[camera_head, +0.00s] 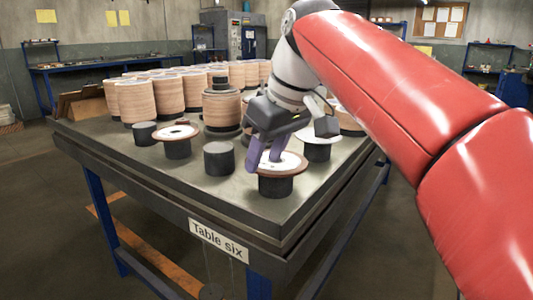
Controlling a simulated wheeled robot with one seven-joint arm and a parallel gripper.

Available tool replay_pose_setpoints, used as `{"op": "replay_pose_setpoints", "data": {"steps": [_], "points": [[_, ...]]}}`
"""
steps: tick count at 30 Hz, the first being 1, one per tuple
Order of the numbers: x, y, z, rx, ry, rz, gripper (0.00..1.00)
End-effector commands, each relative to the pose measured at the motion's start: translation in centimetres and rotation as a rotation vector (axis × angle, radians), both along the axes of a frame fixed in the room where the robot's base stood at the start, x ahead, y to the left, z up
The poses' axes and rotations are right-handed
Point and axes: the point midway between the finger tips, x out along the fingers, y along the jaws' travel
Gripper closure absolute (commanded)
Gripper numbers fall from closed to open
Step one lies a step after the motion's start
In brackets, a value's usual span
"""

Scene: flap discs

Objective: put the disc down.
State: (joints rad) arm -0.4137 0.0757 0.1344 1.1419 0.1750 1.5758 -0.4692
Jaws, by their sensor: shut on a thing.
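A flap disc (293,164) with a pale face and brown rim lies flat at the top of a short dark stand (276,186) near the table's front corner. My gripper (264,160) points down at it from above, its purple fingers shut at the disc's left part. The fingertips hide part of the disc. I cannot tell whether the disc rests on the stand or is held just above it.
The table (190,187) carries another dark stand with a disc (178,132), a bare dark stand (219,159), a small dark block (144,133) and several tall disc stacks (136,101) behind. A disc on a stand (318,142) is close right of my gripper. The front-left tabletop is clear.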

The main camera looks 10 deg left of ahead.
Motion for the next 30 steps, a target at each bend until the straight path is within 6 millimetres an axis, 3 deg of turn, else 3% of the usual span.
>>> {"op": "replay_pose_setpoints", "data": {"steps": [5,6,11,22,30], "points": [[0.0,0.0,-0.1,0.000,0.000,0.000,0.83],[0.0,0.0,-0.2,0.000,0.000,0.000,0.56],[0.0,0.0,-0.2,-0.001,0.001,0.000,0.35],[0.0,0.0,-0.7,-0.001,0.000,0.001,0.35],[-0.5,-1.3,4.5,0.001,-0.001,-0.001,0.35]]}}
